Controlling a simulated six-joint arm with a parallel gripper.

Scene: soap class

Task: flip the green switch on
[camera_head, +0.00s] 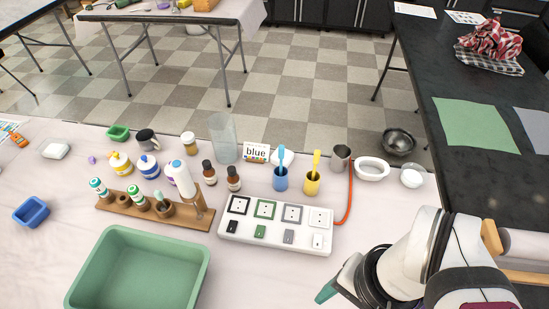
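A white power strip (277,224) lies on the cloth-covered table, with a row of framed sockets and a row of small switches in front of them. The green switch (260,231) is second from the left, below the green-framed socket (265,209). Its tilt is too small to read. A black switch (232,227) is left of it; a grey switch (289,236) and a white switch (318,241) are right of it. My gripper (327,292) is at the bottom, right of and nearer than the strip, apart from it. Only a teal tip shows, so its opening is hidden.
A green basin (137,229) stands left of the strip. A wooden rack (154,211) with bottles is behind the basin. Brown bottles (233,178), a blue cup (280,180) and a yellow cup (312,183) stand behind the strip. An orange cord (349,195) runs from its right end.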

